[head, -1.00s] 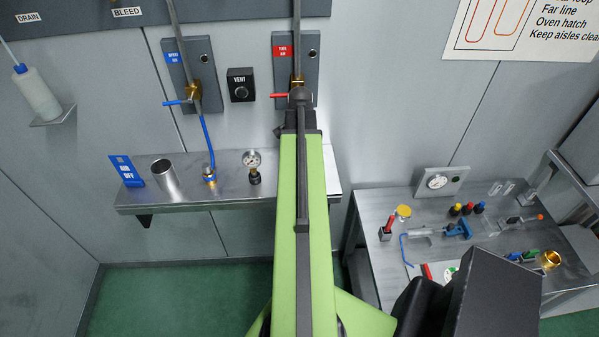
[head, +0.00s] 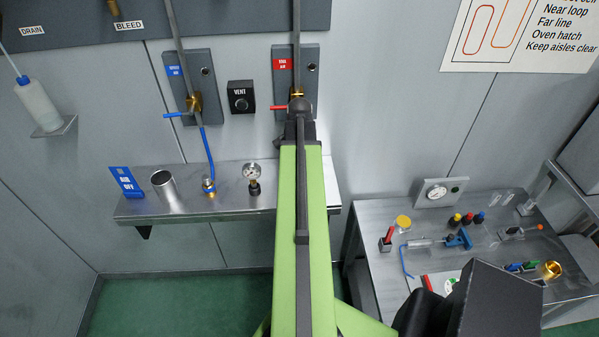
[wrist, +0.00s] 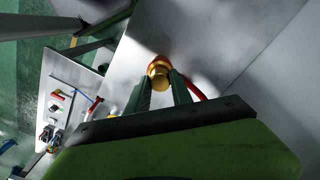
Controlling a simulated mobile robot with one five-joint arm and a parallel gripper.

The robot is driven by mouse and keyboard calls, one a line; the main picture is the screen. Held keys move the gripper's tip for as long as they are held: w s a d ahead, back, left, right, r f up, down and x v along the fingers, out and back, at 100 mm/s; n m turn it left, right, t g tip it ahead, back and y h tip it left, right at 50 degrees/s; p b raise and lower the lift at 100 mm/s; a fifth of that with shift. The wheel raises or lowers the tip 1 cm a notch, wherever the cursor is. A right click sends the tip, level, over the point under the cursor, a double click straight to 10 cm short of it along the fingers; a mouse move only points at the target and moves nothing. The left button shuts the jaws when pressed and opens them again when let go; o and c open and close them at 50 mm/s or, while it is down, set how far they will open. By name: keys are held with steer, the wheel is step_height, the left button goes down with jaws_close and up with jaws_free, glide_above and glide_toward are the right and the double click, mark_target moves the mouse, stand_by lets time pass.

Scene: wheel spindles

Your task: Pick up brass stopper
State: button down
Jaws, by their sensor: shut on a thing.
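In the wrist view a brass stopper (wrist: 158,75), round and gold-coloured, sits between the two dark fingers of my gripper (wrist: 160,80). The fingers are closed on its sides. A red curved piece (wrist: 196,88) shows just right of the fingers, and a reddish-orange edge lies behind the stopper. I cannot tell whether the stopper touches anything behind it. In the head view my green arm reaches up to the right valve panel (head: 312,75) with the red label, and hides the fingers and stopper.
The lower right bench (head: 375,265) carries a syringe (head: 425,242), small bottles and a brass cup (head: 551,270). Green floor is clear at lower left.

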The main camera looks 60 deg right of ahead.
steer(key=r+p, duration=0.2)
steer(key=s+r+p, duration=0.1)
steer(key=r+p, duration=0.1)
steer(key=r, duration=0.1)
steer(key=shift+r+p, duration=0.1)
steer(key=shift+p, duration=0.3)
steer(key=s+d+r+p, duration=0.2)
steer(key=s+r+p, duration=0.3)
steer(key=s, duration=0.5)
steer(key=shift+s+d+r+p, duration=0.2)
steer(key=shift+s+r+p, duration=0.05)
steer(key=shift+r+p, duration=0.05)
